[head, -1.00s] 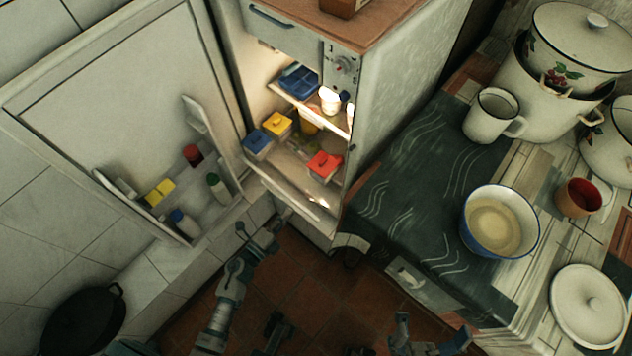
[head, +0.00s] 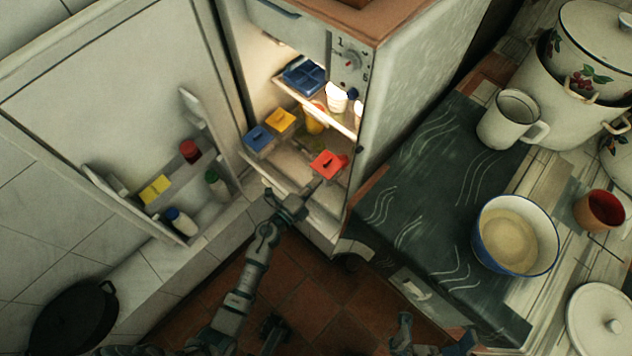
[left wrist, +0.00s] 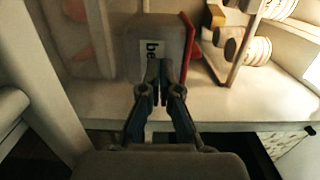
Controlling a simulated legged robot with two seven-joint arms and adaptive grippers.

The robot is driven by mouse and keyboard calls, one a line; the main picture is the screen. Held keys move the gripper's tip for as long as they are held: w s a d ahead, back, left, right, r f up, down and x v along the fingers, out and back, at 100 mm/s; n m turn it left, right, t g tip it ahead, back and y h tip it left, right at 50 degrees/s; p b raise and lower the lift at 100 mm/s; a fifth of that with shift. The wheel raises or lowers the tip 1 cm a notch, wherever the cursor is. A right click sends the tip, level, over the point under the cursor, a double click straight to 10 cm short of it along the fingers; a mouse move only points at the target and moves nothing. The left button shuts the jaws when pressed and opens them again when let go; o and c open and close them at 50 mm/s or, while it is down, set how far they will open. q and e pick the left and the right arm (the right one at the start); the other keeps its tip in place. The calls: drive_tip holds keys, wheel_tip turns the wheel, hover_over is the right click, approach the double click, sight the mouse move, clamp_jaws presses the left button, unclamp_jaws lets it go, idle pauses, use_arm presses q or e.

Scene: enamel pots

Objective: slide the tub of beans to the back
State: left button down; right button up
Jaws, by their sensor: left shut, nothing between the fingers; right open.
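The tub of beans (head: 327,165) has a red lid and stands near the front right of the lower shelf in the open fridge. In the left wrist view the tub (left wrist: 175,35) shows a pale side with a label, partly hidden, reading "be". My left gripper (head: 314,186) is shut and empty, its tips at the tub's front face. In the left wrist view the closed fingers (left wrist: 160,72) overlap that face; I cannot tell for certain whether they touch. My right gripper (head: 436,343) is open and empty, low near the bottom edge, away from the fridge.
A blue-lidded tub (head: 259,139) and a yellow-lidded tub (head: 281,121) stand to the left on the same shelf. An upper shelf (head: 312,108) holds a blue tray (head: 304,76) and a white pot. The fridge door (head: 110,110) is open at left. A counter (head: 420,190) stands right.

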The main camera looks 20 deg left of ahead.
sight(329, 168)
use_arm(q)
drive_tip(key=shift+a, duration=0.15)
drive_tip(key=shift+w+d, duration=0.2)
drive_tip(key=shift+w, duration=0.1)
drive_tip(key=b+x, duration=0.1)
drive_tip(key=x, duration=0.5)
drive_tip(key=shift+d+f, duration=0.15)
drive_tip(key=shift+f, duration=0.05)
drive_tip(key=shift+w, duration=0.35)
drive_tip(key=shift+r, duration=0.1)
drive_tip(key=shift+s, duration=0.1)
